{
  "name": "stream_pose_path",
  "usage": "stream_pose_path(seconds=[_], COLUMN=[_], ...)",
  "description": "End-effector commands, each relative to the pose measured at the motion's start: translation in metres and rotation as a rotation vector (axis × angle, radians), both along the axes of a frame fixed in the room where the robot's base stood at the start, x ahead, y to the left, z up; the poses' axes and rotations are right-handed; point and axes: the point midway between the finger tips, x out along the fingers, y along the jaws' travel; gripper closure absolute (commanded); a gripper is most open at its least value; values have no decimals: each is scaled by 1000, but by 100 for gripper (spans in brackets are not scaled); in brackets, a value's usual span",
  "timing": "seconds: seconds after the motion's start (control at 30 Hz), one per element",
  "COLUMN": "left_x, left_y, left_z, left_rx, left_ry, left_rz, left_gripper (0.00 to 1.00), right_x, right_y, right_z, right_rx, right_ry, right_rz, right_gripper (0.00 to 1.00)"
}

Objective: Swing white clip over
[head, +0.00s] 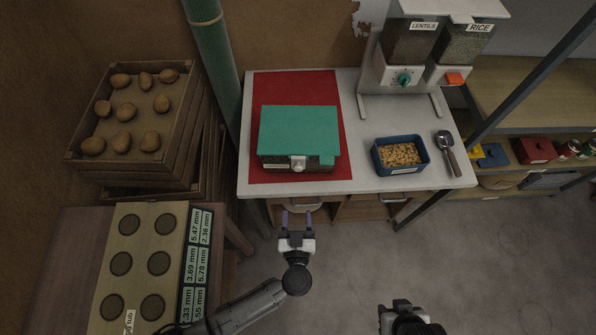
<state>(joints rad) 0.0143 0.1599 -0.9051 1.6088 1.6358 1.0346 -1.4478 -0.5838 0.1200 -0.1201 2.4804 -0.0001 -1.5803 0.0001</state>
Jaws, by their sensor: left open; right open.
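A box with a green lid (299,130) stands on the red mat (290,85). The white clip (298,163) sits at the middle of the box's front side, just below the lid's front edge. The lid looks closed; whether the clip is latched is too small to tell. My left gripper (298,217) is open and empty, in front of the table's front edge, pointing toward the clip and apart from it. My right gripper (393,307) is open at the bottom edge of the view, far from the box, partly cut off.
On the white table (355,175) stand a blue bin (402,170) of pale pieces, a metal scoop (446,150) and a two-hopper dispenser (415,70). A green post (214,60) rises at the table's left. A potato crate (130,115) stands further left.

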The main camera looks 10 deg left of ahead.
Motion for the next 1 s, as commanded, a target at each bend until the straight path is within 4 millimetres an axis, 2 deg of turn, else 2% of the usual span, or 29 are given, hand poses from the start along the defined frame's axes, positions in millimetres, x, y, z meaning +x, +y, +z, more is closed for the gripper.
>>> stream_pose_path(seconds=[0.23,0.7,1.0], left_x=[21,105,132], left_y=[3,13,16], left_z=[0,0,0], left_rx=[37,34,32], left_ry=[1,0,1], left_rz=[-2,-4,-4], left_gripper=[47,47,47], right_x=[1,2,2], right_y=[0,0,0], right_z=[-2,-13,-17], right_rx=[0,0,0], right_ry=[-2,-3,-3], right_rz=[0,0,0], right_gripper=[57,57,57])
